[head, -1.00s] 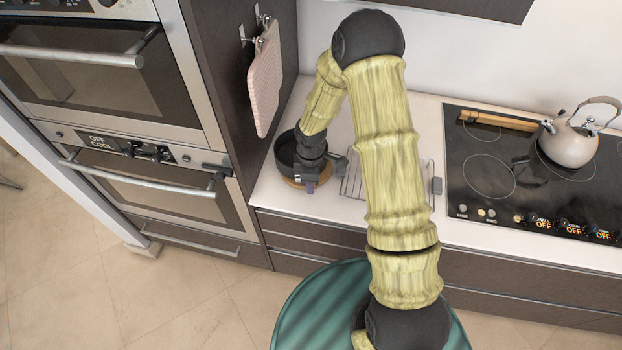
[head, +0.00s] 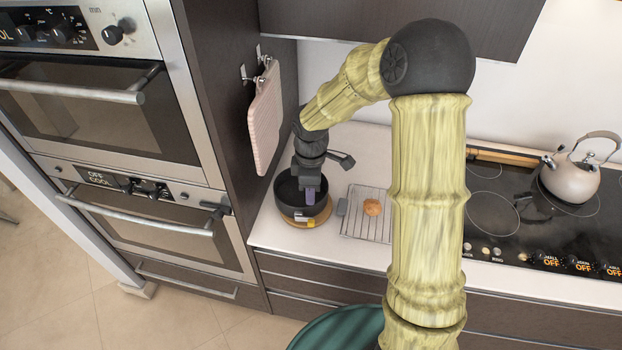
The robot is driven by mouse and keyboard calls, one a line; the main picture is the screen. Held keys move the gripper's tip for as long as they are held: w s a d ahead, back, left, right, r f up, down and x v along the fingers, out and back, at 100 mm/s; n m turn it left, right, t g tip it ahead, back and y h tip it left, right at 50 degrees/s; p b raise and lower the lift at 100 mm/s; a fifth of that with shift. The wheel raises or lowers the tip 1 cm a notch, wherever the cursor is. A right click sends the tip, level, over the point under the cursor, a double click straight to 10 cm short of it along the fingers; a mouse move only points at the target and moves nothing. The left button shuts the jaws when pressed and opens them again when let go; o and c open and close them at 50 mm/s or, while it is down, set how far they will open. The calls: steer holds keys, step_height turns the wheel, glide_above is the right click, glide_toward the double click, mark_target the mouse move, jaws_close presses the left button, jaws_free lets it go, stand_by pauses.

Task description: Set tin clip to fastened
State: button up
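The tin is a dark round pan (head: 287,194) standing on a round wooden board (head: 294,221) on the counter, close to the tall oven cabinet. A small yellow piece (head: 311,223) shows low on its front wall, perhaps part of the clip. It is too small to tell whether the clip is fastened or loose. My gripper (head: 311,196) points down over the tin, its purplish fingertips seen against the tin's inside and front rim. I cannot tell whether they touch the tin or whether they are apart.
A wire rack (head: 360,226) with a small brown round item (head: 373,207) lies right of the tin. A pink board (head: 265,118) hangs on the cabinet side at left. The hob (head: 490,212) with a kettle (head: 570,180) is at right. Stacked ovens (head: 130,200) stand at left.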

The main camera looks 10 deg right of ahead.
step_height(320, 180, up, 4)
steer(key=shift+f, duration=0.1)
stand_by(0.5)
steer(key=s+d+r+m+t, duration=0.1)
steer(key=s+d+m, duration=0.3)
steer(key=s+m, duration=0.3)
steer(key=s+d+r+m+t, duration=0.1)
steer(key=s+d+m, duration=0.3)
steer(key=s+m, duration=0.4)
steer(key=shift+r+m+t, duration=0.25)
steer(key=shift+m+t, duration=0.05)
steer(key=shift+m, duration=0.1)
stand_by(2.3)
